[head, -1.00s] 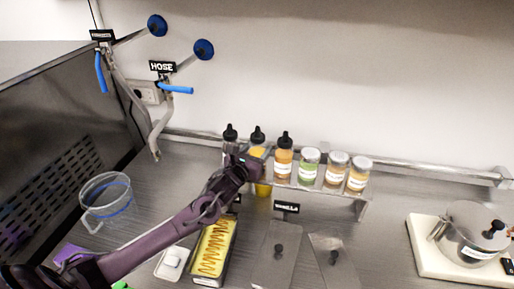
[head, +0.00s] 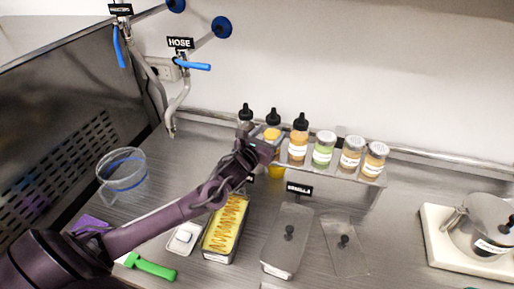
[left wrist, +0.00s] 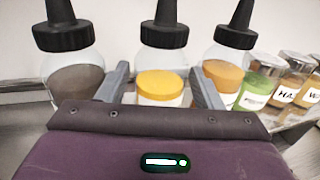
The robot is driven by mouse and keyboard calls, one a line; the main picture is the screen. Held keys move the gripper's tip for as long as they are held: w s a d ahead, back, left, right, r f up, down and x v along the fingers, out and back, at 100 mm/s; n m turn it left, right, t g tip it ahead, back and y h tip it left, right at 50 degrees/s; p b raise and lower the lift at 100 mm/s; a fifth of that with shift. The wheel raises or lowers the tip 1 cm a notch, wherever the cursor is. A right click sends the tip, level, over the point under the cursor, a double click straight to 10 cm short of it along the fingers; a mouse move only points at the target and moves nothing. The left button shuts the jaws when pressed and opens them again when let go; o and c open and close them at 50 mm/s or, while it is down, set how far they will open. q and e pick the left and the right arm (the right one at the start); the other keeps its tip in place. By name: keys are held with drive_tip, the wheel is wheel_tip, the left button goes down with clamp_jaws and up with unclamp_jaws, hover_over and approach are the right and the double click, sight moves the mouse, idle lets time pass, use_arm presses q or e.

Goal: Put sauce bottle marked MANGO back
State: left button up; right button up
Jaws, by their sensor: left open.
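A clear squeeze bottle with yellow sauce and a black nozzle cap (head: 272,118), its label not readable, stands upright at the shelf between a dark-sauce bottle (head: 245,115) and an orange-sauce bottle (head: 299,138). My left gripper (head: 264,146) is at the front of the yellow bottle and hides part of it. In the left wrist view the gripper (left wrist: 160,72) is open, and the yellow bottle (left wrist: 161,86) shows between its two fingers. I cannot tell whether the fingers touch it. My right gripper is not in view.
The shelf (head: 371,180) also holds several lidded jars (head: 350,155). In front are a yellow-filled tub (head: 226,225) and metal lids (head: 289,240). A pot (head: 487,228) on a white board is right.

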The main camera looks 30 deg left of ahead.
use_arm(q)
drive_tip(key=s+b, duration=0.2)
drive_tip(key=s, duration=0.8)
idle(0.3)
